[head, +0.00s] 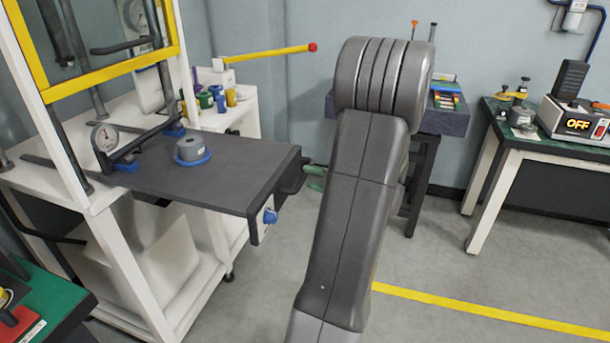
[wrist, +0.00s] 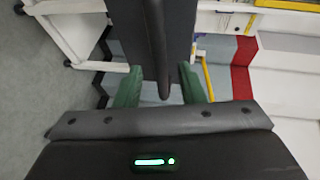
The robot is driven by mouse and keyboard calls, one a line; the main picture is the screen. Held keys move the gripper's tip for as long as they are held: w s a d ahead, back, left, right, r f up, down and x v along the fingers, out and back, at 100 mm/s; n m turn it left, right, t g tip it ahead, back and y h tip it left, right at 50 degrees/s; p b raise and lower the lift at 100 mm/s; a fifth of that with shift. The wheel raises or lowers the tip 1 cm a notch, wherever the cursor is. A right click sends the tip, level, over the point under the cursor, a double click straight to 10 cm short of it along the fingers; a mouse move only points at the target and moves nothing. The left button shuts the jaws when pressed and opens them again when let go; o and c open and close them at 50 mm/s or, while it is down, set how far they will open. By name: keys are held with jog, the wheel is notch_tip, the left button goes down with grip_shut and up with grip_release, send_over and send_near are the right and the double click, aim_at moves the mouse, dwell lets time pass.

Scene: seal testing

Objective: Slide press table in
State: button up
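The press table (head: 215,182) is a dark grey slab pulled out from the press in the head view. My gripper (head: 316,178) is at this end, mostly hidden by my arm. In the wrist view, its green fingers (wrist: 161,72) are apart, one on each side of the bar, with gaps visible. Contact with the bar is not visible.
The press has a white frame with a yellow guard (head: 110,75). A yellow lever with a red knob (head: 268,54) reaches right behind the table. A blue knob (head: 270,216) sits on the table's front side. Green-topped benches stand at right (head: 510,135) and lower left (head: 45,295).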

aim_at(305, 176)
jog(key=shift+x, duration=1.7)
grip_shut()
